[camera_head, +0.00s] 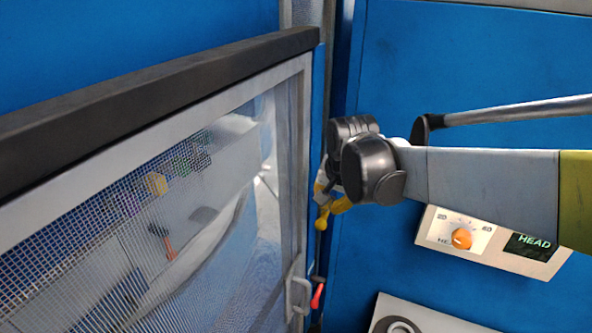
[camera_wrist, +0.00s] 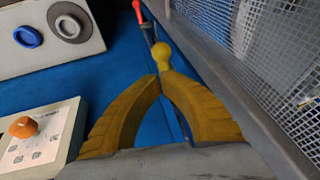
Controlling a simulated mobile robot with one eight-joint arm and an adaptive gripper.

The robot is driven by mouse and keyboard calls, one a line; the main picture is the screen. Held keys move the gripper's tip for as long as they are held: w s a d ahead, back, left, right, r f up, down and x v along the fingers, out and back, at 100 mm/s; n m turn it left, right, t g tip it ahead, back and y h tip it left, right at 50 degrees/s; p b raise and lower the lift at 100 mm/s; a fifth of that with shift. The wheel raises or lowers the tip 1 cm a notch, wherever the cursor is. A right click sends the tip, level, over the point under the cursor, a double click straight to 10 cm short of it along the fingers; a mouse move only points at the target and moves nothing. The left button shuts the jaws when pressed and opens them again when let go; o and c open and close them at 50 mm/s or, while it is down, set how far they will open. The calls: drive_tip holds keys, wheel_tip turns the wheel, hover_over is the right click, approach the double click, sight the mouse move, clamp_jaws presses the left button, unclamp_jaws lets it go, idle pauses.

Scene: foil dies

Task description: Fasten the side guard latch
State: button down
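The side guard (camera_head: 305,150) is a mesh panel in a light frame with a dark top rail, on the left in the head view and the right in the wrist view (camera_wrist: 235,100). The latch is at its edge: a yellow knob (camera_head: 321,222) on a thin rod and a red-tipped lever (camera_head: 317,296) lower down. The knob (camera_wrist: 161,55) and red tip (camera_wrist: 137,5) also show in the wrist view. My gripper (camera_head: 329,199) has its yellow fingertips (camera_wrist: 161,77) drawn together at the knob's near, narrow end, seemingly pinching it; the exact contact is partly hidden.
A control box with an orange dial (camera_head: 461,238) and a "HEAD" display stands on the blue machine wall right of the latch. A pale panel with a round grey ring (camera_head: 398,325) is below. A metal bar (camera_head: 520,110) crosses above my arm. The guard frame is close beside my fingers.

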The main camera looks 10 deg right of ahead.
sight(328, 214)
drive_tip(key=shift+x, duration=1.7)
drive_tip(key=shift+s+f+t+h+b, duration=0.1)
drive_tip(key=shift+f+t+h+b, duration=0.25)
drive_tip(key=shift+t+h+b, duration=0.35)
drive_tip(key=shift+f+b, duration=0.1)
drive_tip(key=shift+b, duration=0.2)
drive_tip(key=shift+w+d+f+n+t+h+b, duration=0.25)
drive_tip(key=shift+f+t+h+b, duration=0.55)
drive_tip(key=shift+b, duration=1.15)
drive_tip(key=shift+w+d+f+n+t+h+b, duration=0.15)
drive_tip(key=shift+w+f+t+h+b, duration=0.35)
drive_tip(key=shift+t+b, duration=1)
drive_tip(key=shift+w+d+f+n+t+h+b, duration=0.2)
drive_tip(key=shift+f+t+h+b, duration=0.45)
drive_tip(key=shift+b, duration=1.7)
drive_tip(key=shift+w+d+f+y, duration=0.15)
drive_tip(key=shift+f+y, duration=0.05)
drive_tip(key=shift+y, duration=0.05)
